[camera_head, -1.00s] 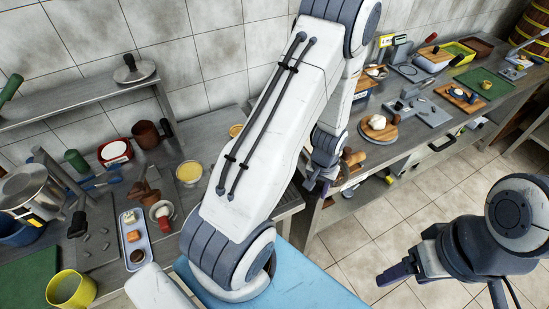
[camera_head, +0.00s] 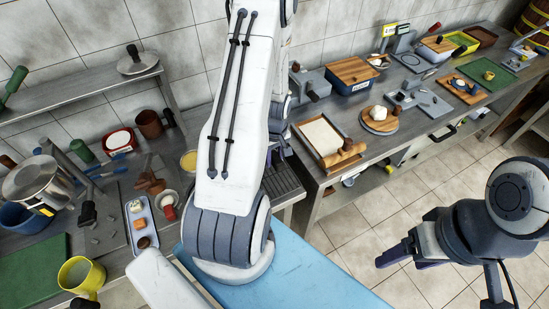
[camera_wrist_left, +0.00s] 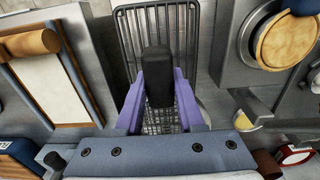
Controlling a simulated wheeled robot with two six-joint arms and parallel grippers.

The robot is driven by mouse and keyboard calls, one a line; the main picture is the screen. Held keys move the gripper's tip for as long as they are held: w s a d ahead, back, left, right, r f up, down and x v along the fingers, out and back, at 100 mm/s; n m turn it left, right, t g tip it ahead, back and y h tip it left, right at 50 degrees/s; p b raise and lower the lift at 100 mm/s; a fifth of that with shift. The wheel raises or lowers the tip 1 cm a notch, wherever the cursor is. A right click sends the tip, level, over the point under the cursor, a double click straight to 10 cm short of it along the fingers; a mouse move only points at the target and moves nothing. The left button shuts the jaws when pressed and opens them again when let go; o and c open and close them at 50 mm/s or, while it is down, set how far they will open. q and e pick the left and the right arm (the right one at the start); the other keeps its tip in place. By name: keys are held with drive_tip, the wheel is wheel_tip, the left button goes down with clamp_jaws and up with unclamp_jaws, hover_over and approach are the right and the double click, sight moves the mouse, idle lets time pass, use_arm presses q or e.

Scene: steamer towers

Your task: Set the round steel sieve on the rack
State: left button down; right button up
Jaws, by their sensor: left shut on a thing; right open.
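In the left wrist view, the purple fingers of my left gripper (camera_wrist_left: 158,100) are shut on a black handle. Fine wire mesh of the round steel sieve (camera_wrist_left: 158,122) shows between and below the fingers, with much of it hidden by them. The dark barred rack (camera_wrist_left: 135,30) lies beyond the handle in that view; I cannot tell whether the sieve touches it. In the head view, the rack (camera_head: 284,186) shows beside my left arm, which hides the left gripper and sieve. My right gripper (camera_head: 398,256) is open and empty above the floor.
A pale board with a rolling pin (camera_head: 326,140) lies on the right counter, near the rack. A yellow bowl (camera_head: 189,162) stands left of my left arm. A tray of small foods (camera_head: 141,225) and a yellow mug (camera_head: 80,274) are on the left counter.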

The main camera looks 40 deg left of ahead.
sight(275, 176)
use_arm(q)
drive_tip(key=shift+f+b, duration=2.85)
drive_tip(key=shift+f, duration=0.15)
drive_tip(key=shift+f+b, duration=0.5)
drive_tip(key=shift+c, duration=2.2)
unclamp_jaws()
drive_tip(key=r, duration=0.5)
drive_tip(key=r+b, duration=0.1)
drive_tip(key=r, duration=0.4)
drive_tip(key=shift+s+d+r, duration=0.1)
drive_tip(key=shift+d+r, duration=0.1)
drive_tip(key=shift+r, duration=0.05)
